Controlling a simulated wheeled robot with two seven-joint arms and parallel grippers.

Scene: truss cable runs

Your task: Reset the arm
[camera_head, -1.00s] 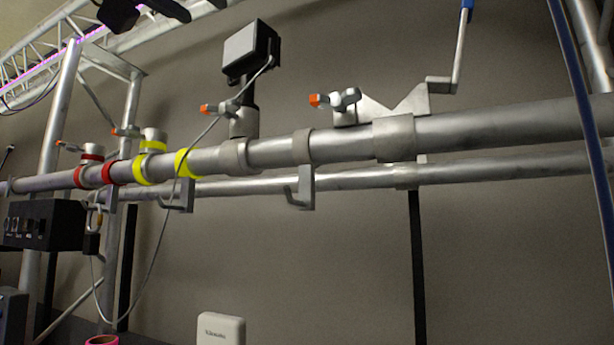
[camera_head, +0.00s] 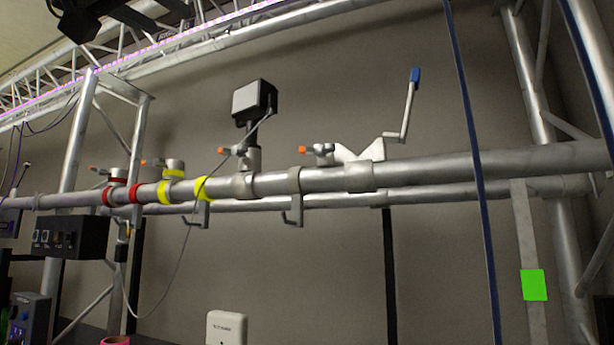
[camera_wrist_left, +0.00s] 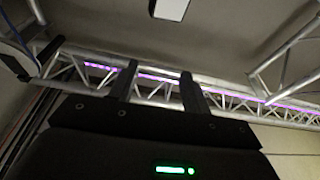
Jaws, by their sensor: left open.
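My left gripper (camera_wrist_left: 158,82) shows in the left wrist view, with its two dark fingers apart and nothing between them. It points up toward the ceiling and a lit truss (camera_wrist_left: 230,98). In the head view a dark shape (camera_head: 78,25) is cut off by the top left edge; I cannot tell whether it is my gripper. My right gripper is not in view.
A thick horizontal pipe (camera_head: 420,172) crosses the head view, bearing clamps, red and yellow bands, hooks and a black lamp (camera_head: 254,99) on a thin cable. A blue cable (camera_head: 474,150) hangs at the right. A black box (camera_head: 70,238) is at the left.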

